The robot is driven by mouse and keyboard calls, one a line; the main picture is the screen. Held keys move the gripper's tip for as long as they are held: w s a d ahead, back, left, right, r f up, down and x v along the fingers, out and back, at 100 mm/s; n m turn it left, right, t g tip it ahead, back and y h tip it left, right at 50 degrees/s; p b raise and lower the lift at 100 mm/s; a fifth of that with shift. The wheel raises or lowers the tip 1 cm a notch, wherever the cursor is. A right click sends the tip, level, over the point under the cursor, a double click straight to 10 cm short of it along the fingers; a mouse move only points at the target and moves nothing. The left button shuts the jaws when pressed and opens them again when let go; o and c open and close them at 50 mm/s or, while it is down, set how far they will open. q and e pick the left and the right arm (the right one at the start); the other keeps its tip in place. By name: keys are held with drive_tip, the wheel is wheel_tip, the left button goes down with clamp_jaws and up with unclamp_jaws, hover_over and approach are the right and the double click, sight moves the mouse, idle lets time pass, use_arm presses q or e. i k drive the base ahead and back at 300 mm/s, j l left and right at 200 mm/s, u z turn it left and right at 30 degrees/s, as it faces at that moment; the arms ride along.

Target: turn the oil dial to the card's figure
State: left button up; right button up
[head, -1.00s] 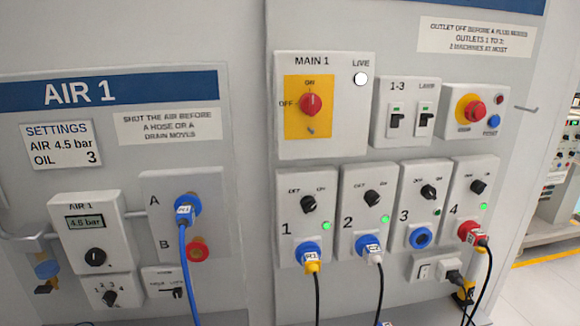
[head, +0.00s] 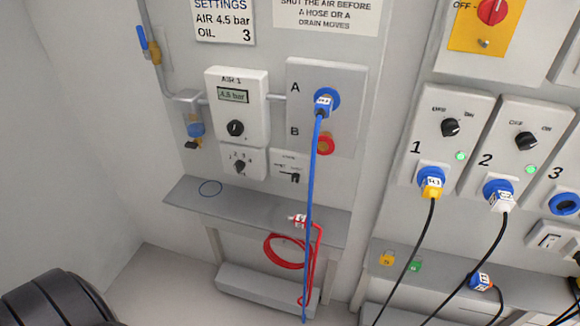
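The settings card (head: 225,34) on the wall reads AIR 4.5 bar and OIL 3. The oil dial (head: 239,166) is a small black knob on a light plate marked with small figures, below the AIR 1 regulator (head: 237,105). Its pointer is too small for me to tell which figure it is at. The regulator display reads 4.5 bar, with a larger black knob (head: 235,128) under it. Neither gripper shows. A dark rounded part of my own body fills the bottom left corner, well away from the dial.
A blue hose (head: 315,190) hangs from socket A, right of the dial. A small lever plate (head: 290,168) sits beside the dial. Below, a grey shelf (head: 250,207) juts out and carries a red hose's end (head: 298,220). The left wall is bare.

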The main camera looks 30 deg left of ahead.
sight(239, 165)
drive_tip(key=u, duration=1.25)
